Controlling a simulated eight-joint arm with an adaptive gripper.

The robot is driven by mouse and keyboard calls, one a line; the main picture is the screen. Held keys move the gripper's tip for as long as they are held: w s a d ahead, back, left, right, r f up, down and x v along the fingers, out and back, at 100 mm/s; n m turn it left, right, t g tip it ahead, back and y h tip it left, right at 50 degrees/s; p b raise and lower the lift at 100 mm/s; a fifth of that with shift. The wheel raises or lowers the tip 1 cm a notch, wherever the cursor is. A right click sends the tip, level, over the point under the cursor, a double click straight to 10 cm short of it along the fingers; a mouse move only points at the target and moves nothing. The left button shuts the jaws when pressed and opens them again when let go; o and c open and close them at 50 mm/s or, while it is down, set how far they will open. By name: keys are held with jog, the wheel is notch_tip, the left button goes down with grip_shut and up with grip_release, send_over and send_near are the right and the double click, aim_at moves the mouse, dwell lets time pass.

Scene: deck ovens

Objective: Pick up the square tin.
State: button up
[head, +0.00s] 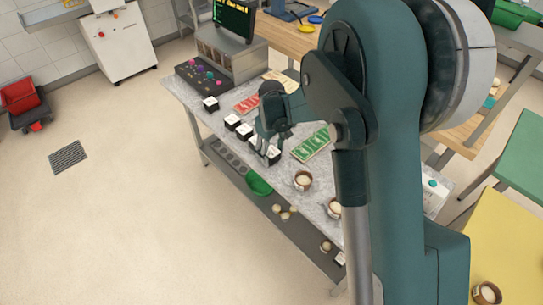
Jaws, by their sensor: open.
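Several small square black tins with white tops stand in a row on the marble-topped table (318,207) in the head view. One square tin (210,103) is at the far left end, and others, such as this tin (232,121) and this one (244,132), stand nearer. Another square tin (273,156) is at the near end of the row, partly hidden by my fingers. My gripper (270,148) points down over this near tin and is open. I cannot tell whether the fingers are around the tin or just above it.
Green cards (311,144) and red cards (247,104) lie beside the row. A brown cup (302,181) stands nearer on the table. A control box with knobs (203,83) stands at the far end. A green bowl (258,184) is on the lower shelf.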

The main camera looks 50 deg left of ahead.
aim_at(272, 152)
jog(key=c, duration=1.1)
jog(key=shift+r, duration=0.15)
jog(key=shift+r+p, duration=0.4)
jog(key=shift+r, duration=4.45)
